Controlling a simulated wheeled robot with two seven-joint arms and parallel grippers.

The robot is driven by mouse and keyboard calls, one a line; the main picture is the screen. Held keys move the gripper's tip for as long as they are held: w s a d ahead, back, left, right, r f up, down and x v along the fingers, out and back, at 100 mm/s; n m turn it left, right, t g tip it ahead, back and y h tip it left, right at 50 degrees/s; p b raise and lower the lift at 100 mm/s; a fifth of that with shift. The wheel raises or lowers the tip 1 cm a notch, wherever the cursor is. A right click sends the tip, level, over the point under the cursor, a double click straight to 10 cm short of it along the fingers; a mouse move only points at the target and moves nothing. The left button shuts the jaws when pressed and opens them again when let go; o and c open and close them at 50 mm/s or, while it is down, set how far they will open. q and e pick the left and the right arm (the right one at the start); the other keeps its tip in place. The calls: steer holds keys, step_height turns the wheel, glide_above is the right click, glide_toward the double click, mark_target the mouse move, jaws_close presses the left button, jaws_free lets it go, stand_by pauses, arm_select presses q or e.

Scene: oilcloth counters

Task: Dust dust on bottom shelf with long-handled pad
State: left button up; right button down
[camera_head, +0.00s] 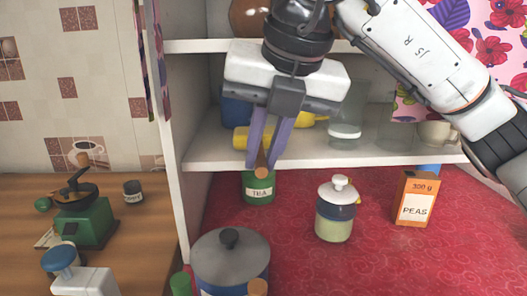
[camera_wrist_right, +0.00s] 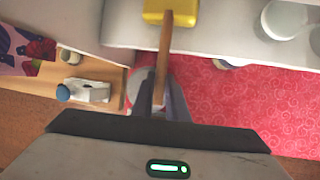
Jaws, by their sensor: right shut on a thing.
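My right gripper (camera_head: 263,163) reaches down in front of the shelves, its purple-grey fingers shut on the brown wooden handle (camera_wrist_right: 163,60) of the long-handled pad. The handle's end shows between the fingertips in the head view. The yellow pad (camera_wrist_right: 180,8) is at the handle's far end, over the white shelf. In the head view yellow shows on both sides of the fingers, above the bottom shelf (camera_head: 330,151); the gripper hides the middle. I cannot tell whether the pad touches the shelf. No dust can be made out. My left gripper is not in view.
A glass jar (camera_head: 345,129) and a cup (camera_head: 436,133) stand on the shelf. Below, on red oilcloth, are a green tea tin (camera_head: 258,188), a lidded jar (camera_head: 335,212), a peas box (camera_head: 415,200) and a grey-lidded pot (camera_head: 230,259). A green grinder (camera_head: 86,222) stands left.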

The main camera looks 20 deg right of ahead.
steer(key=d, duration=0.1)
steer(key=s+d+b, duration=0.1)
steer(key=d, duration=0.1)
steer(key=d+b, duration=0.1)
steer(key=d, duration=0.1)
steer(key=shift+s+d+f, duration=0.1)
steer(key=shift+s+d, duration=0.05)
steer(key=shift+s, duration=0.1)
stand_by(0.6)
steer(key=s+a, duration=0.2)
steer(key=s, duration=0.4)
steer(key=s+a+r, duration=0.1)
steer(key=s+a, duration=0.1)
steer(key=s, duration=0.5)
steer(key=shift+s+r, duration=0.2)
steer(key=shift+r, duration=0.1)
stand_by(0.4)
stand_by(0.4)
